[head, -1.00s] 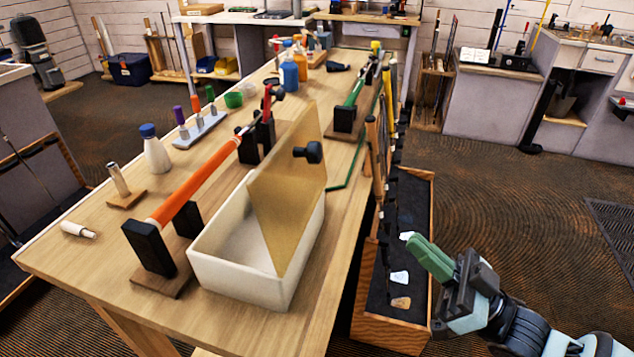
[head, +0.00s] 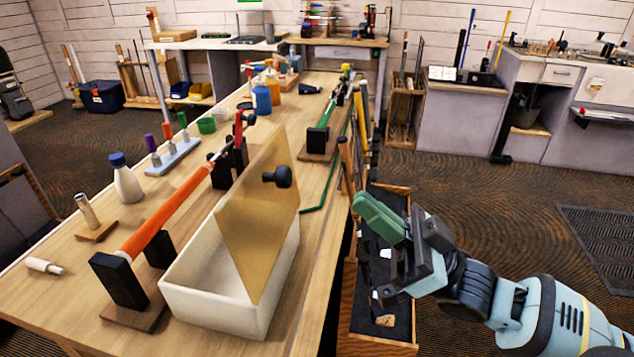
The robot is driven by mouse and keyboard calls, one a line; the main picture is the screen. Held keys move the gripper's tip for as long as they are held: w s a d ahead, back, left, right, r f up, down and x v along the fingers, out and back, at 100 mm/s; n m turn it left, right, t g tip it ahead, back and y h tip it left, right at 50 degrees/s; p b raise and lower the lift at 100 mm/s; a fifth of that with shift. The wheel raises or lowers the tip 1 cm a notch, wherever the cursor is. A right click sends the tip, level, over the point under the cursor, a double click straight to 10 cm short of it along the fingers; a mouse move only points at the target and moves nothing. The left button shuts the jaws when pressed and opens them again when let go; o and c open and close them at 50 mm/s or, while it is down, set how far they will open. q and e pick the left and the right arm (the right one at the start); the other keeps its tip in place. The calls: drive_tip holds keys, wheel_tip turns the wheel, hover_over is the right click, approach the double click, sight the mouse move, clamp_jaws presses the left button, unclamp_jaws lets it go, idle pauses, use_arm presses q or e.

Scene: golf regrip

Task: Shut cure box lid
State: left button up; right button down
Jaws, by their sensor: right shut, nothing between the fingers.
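The cure box (head: 215,304) is a white open-topped bin at the front of the wooden bench. Its amber translucent lid (head: 258,215) stands up, tilted, along the box's right side, so the box is open. A black knob (head: 278,177) sticks out from the lid's right face. My right gripper (head: 377,212), with green fingers, is shut and empty. It is to the right of the lid and apart from it, over the club rack beside the bench. My left gripper is not in view.
An orange-gripped club (head: 170,212) lies in black holders just left of the box. A wooden rack (head: 350,322) with upright clubs stands along the bench's right edge. A white bottle (head: 127,182) and small vials stand further left.

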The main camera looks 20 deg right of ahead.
sight(287, 168)
drive_tip(key=shift+w+a+r+p, duration=0.3)
drive_tip(key=shift+w+a, duration=0.35)
drive_tip(key=shift+a, duration=0.35)
drive_tip(key=shift+w+a+r+p, duration=0.2)
drive_tip(key=shift+w+a+r, duration=0.35)
drive_tip(key=shift+a, duration=0.45)
drive_tip(key=shift+w+a+r+p, duration=0.25)
drive_tip(key=shift+w+a, duration=0.45)
drive_tip(key=shift+a, duration=0.3)
drive_tip(key=shift+g, duration=0.3)
